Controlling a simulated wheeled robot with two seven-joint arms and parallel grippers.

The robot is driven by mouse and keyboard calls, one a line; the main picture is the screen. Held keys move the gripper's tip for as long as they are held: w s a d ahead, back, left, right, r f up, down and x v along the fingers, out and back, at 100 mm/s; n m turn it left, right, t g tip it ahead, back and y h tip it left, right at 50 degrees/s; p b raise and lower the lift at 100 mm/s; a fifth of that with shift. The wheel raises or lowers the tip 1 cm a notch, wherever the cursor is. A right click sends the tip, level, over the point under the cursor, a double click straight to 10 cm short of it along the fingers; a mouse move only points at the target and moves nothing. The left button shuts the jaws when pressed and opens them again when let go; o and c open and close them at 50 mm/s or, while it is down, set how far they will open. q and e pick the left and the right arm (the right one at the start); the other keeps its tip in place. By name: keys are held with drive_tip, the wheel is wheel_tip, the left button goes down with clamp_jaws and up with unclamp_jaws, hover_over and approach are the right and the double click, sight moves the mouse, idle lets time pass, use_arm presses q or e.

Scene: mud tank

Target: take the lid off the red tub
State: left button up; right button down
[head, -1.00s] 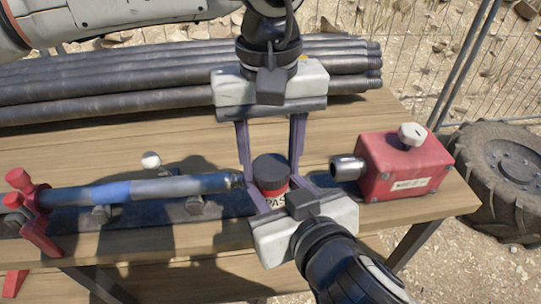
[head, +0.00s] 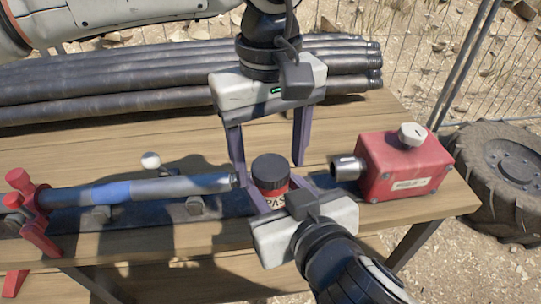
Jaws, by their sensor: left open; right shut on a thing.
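The red tub (head: 272,196) stands near the front middle of the bench, with a light label partly visible. Its dark ridged lid (head: 270,170) sits on top of it. My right gripper (head: 271,190) comes from the lower right and is shut on the tub's body, below the lid. My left gripper (head: 268,168) comes from above and behind. It is open, with one finger to the left of the lid and the other behind it to the right. I see no clear contact between these fingers and the lid.
A blue-banded pipe (head: 130,190) lies left of the tub, by a red clamp (head: 38,215). A red box (head: 405,165) with a metal spout stands close on the right. Several dark pipes (head: 130,92) lie at the back. Bare wood (head: 130,140) shows between.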

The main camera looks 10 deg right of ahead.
use_arm(q)
wheel_tip(320, 180, up, 4)
drive_tip(key=shift+r, duration=0.2)
drive_tip(key=shift+c, duration=0.4)
wheel_tip(320, 180, up, 3)
drive_tip(key=m, duration=0.3)
drive_tip(key=shift+f, duration=3.85)
drive_tip(key=c, duration=1.1)
drive_tip(key=n, duration=0.3)
